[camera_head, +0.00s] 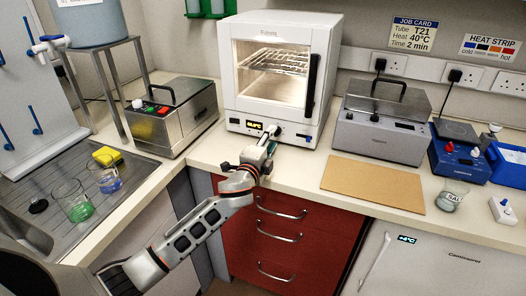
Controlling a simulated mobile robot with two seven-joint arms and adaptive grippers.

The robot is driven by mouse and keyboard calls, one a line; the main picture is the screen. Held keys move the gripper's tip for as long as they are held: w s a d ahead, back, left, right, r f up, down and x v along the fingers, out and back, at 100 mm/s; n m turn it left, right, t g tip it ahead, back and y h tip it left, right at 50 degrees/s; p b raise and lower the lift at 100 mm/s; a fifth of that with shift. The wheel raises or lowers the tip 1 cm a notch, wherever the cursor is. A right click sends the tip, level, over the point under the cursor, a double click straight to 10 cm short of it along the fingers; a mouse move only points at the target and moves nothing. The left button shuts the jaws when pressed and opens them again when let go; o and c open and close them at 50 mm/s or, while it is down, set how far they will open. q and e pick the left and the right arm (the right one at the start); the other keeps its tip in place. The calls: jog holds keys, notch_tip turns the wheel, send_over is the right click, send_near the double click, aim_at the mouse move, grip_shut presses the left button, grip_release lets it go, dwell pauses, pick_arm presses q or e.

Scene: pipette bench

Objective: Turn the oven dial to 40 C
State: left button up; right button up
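The white oven (330,60) stands at the back centre of the bench. Its glass door is closed, with a lit interior, wire racks and a dark vertical handle. A small lit display (254,125) is on the panel below the door; its digits are too small to read surely. My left gripper (272,137) reaches up to this panel, just right of the display, where the dial appears to be. The gripper covers most of that spot, so I cannot tell the dial's setting or whether the fingers grip it. My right gripper is not in view.
A steel lidded box (175,118) stands left of the oven, a grey one (380,125) right. A tan board (372,185) lies on the bench. Beakers (76,205) stand at the left.

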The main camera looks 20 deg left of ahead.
pick_arm(q)
jog(key=s, duration=0.9)
jog(key=shift+s+a, duration=0.2)
